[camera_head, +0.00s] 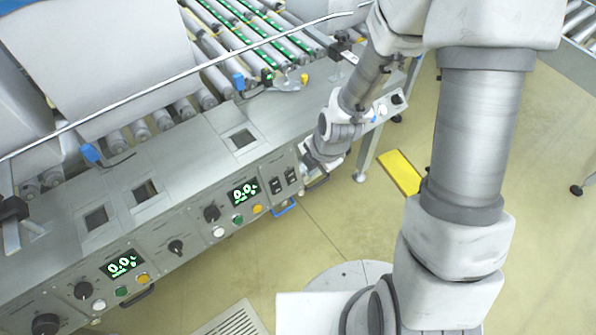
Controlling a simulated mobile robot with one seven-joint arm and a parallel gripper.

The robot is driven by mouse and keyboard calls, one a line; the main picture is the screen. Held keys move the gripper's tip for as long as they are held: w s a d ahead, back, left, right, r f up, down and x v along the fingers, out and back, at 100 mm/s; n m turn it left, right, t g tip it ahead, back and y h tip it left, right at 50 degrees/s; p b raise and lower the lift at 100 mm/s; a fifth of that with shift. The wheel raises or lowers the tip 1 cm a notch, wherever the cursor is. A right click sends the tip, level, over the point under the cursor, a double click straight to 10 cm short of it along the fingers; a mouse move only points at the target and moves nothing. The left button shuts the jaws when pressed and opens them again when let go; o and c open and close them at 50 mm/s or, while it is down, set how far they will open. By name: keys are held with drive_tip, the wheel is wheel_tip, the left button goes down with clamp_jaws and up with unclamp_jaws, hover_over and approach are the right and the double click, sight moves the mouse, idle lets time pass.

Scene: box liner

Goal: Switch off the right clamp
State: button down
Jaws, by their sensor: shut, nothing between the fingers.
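The grey control panel (160,262) runs along the front of the machine. Two black rocker switches stand on its right part, a left one (276,185) and a right one (291,175). Their labels and positions are too small to read. My gripper (313,180) is shut and empty, just right of the right rocker switch at the panel's front; my wrist partly hides it, and I cannot tell whether it touches the panel. A blue clip (239,81) with a small green light beside it stands on the table at the rollers; I cannot tell whether it is a clamp.
A right display (243,193) and a left display (121,264) both read about 0.0, with knobs and coloured buttons around them. A blue handle (285,208) sticks out below the switches. A yellow block (399,172) lies on the open floor (330,222).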

drive_tip(key=b, duration=0.4)
hover_over(293, 180)
drive_tip(key=s, duration=0.1)
drive_tip(key=shift+s+d+f, duration=0.1)
drive_tip(key=shift+d+f, duration=0.1)
drive_tip(key=shift+f, duration=2.4)
drive_tip(key=shift+s+d+f, duration=0.1)
drive_tip(key=shift+d+f, duration=0.1)
drive_tip(key=shift+f, duration=2.4)
drive_tip(key=shift+w, duration=0.1)
